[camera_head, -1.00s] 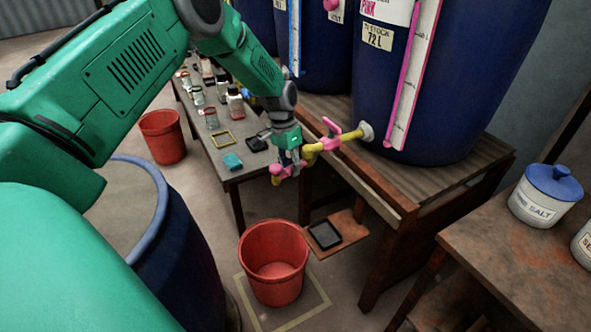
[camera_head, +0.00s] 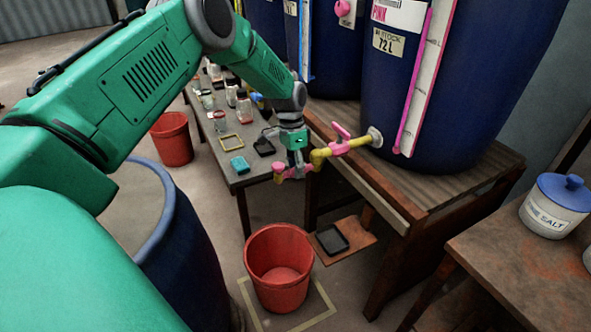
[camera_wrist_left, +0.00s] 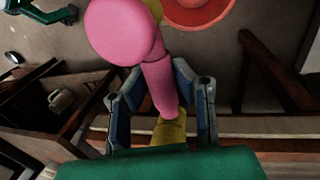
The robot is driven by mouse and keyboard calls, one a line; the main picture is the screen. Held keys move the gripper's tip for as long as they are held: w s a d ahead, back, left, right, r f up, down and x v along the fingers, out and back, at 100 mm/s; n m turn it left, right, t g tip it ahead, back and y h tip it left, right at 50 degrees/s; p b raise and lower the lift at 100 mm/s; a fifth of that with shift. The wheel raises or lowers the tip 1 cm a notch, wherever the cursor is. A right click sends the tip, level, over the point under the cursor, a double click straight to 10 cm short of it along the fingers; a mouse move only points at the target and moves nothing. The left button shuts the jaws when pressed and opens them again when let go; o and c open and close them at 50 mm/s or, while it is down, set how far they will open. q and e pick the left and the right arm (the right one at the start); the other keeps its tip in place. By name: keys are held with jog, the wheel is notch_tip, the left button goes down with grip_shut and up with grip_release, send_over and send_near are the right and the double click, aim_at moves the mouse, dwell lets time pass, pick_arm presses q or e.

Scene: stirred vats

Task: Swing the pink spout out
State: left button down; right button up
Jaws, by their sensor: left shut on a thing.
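The pink spout (camera_head: 291,172) hangs off a yellow pipe (camera_head: 340,149) that comes out of the dark blue vat labelled PINK (camera_head: 450,110). A pink tap handle (camera_head: 340,131) sits on top of the pipe. My left gripper (camera_head: 294,165) is at the spout's outer part and shut on it. In the left wrist view the pink spout (camera_wrist_left: 159,82) runs between the two fingers of my left gripper (camera_wrist_left: 163,95), with a yellow part (camera_wrist_left: 168,131) below.
A red bucket (camera_head: 280,266) stands on the floor inside a yellow outline, below the spout. A wooden bench (camera_head: 400,205) carries the vats. A table of jars (camera_head: 240,176) stands behind my arm. A salt jar (camera_head: 553,207) is at the right.

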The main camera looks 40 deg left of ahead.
pick_arm(q)
jog(key=c, duration=1.5)
grip_release()
jog(key=shift+w+r, duration=0.3)
jog(key=shift+w, duration=0.25)
jog(key=shift+o, duration=0.9)
jog(key=shift+f, duration=0.25)
jog(key=shift+s, duration=0.1)
jog(key=shift+r, duration=0.25)
jog(key=v, duration=1.1)
jog(key=shift+r, duration=0.15)
